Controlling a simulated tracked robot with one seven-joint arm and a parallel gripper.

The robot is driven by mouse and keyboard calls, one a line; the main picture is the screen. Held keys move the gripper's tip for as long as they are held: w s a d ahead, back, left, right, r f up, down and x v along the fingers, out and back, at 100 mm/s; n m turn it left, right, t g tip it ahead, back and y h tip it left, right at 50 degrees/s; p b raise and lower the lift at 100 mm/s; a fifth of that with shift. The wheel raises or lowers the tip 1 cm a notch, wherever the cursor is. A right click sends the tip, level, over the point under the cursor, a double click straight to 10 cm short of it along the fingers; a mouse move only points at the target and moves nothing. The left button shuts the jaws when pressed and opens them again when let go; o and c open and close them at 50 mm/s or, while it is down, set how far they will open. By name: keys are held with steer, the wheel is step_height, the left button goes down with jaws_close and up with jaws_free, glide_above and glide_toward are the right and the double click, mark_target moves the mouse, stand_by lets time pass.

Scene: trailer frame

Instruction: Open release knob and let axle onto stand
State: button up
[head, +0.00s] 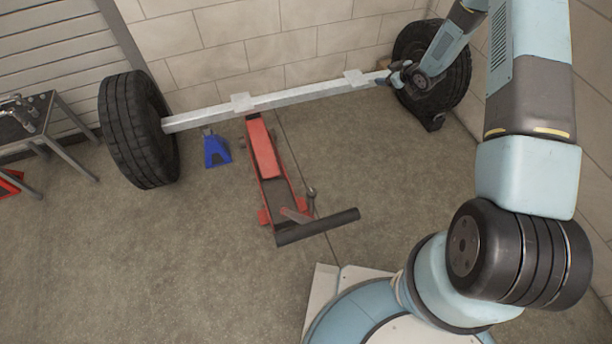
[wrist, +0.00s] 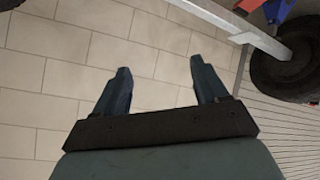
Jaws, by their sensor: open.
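The pale axle (head: 290,102) runs between two black tires, with the left one (head: 137,130) in full view. The red jack (head: 264,150) stands with its far end at the axle; contact there is hard to see. The blue stand (head: 216,150) is on the floor left of the jack, below the axle; a gap cannot be judged. A small grey part, perhaps the release knob (head: 311,192), sits at the jack's near right side. My gripper (head: 390,78) is near the axle's right end, far from the knob. In the wrist view my gripper (wrist: 160,75) is open and empty.
A dark handle bar (head: 318,226) crosses the jack's near end. The right tire (head: 450,70) is partly behind my arm. A metal table (head: 40,120) stands at the left. A block wall (head: 270,45) closes the back.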

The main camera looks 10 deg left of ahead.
steer(key=s+a+f+n+g+y, duration=0.1)
steer(key=s+a+f, duration=0.15)
steer(key=f, duration=0.45)
steer(key=s+a+f+y, duration=0.2)
steer(key=s+f, duration=0.1)
steer(key=f, duration=0.4)
steer(key=n+g+y, duration=0.1)
steer(key=g+y, duration=0.2)
steer(key=y, duration=0.5)
glide_toward(308, 191)
steer(key=shift+h, duration=0.3)
steer(key=x, duration=1)
steer(key=shift+w+a+r, duration=0.1)
steer(key=c, duration=1)
